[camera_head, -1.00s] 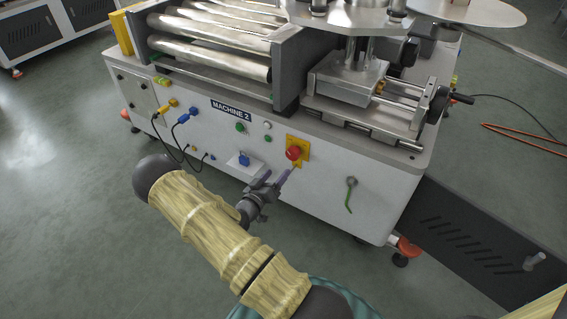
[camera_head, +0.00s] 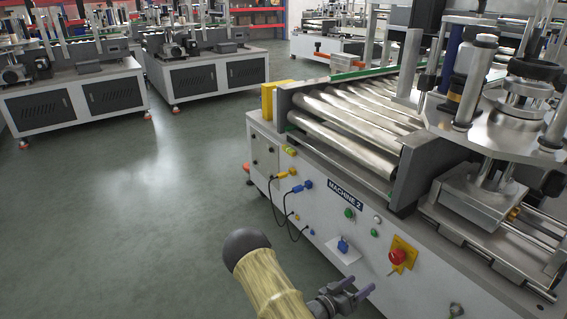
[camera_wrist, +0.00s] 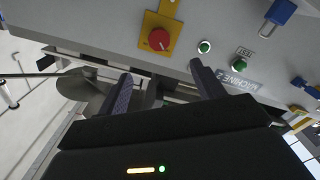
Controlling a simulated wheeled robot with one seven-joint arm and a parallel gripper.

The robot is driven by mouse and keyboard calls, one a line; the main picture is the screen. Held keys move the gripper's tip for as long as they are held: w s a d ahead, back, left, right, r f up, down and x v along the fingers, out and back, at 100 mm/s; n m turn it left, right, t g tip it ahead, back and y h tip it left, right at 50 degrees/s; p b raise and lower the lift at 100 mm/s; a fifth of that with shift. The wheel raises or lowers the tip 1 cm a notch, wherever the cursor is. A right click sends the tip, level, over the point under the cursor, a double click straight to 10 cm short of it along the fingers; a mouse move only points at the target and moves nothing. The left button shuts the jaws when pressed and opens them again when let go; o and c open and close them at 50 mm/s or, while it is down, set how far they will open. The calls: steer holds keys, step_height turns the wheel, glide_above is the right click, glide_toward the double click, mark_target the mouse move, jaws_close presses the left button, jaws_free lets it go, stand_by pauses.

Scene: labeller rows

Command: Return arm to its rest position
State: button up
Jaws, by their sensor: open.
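My gripper (camera_head: 358,290) is at the bottom of the head view, in front of the panel of the machine labelled MACHINE 2 (camera_head: 345,193). In the wrist view my gripper (camera_wrist: 160,75) shows two dark fingers spread apart with nothing between them. The red emergency button (camera_head: 397,256) on its yellow plate is up and right of the gripper in the head view. The red button (camera_wrist: 158,39) also shows beyond the fingers in the wrist view, apart from them. My arm's wood-patterned link runs in from the bottom edge; most of the arm is out of view.
Machine 2 carries metal rollers (camera_head: 350,125) and fills the right side. Blue and yellow plugs with cables (camera_head: 293,190) hang on its panel, with a blue padlock (camera_head: 343,245) beside them. Other machines (camera_head: 205,70) stand behind. The grey floor (camera_head: 130,230) at left is clear.

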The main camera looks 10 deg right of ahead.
steer(key=w+a+r+n+g+y, duration=0.1)
steer(key=a+r+y, duration=0.3)
steer(key=a+y, duration=0.3)
steer(key=w+a+r+n+y, duration=0.1)
steer(key=a+r+y, duration=0.3)
steer(key=a+y, duration=0.25)
steer(key=s+a+r+n+g+y, duration=0.2)
steer(key=s+r+n, duration=0.1)
steer(key=s+r, duration=0.35)
steer(key=s+a+r+n+g+y, duration=0.1)
steer(key=s+a+r+n, duration=0.1)
steer(key=s+r, duration=0.45)
steer(key=w+r+p+v, duration=0.1)
steer(key=w+p+v, duration=0.2)
steer(key=p+v, duration=1.5)
steer(key=w+p+v, duration=0.3)
steer(key=p+v, duration=1.4)
steer(key=p, duration=0.3)
steer(key=shift+w+d+r, duration=0.3)
steer(key=shift+r, duration=0.45)
steer(key=shift+d, duration=0.1)
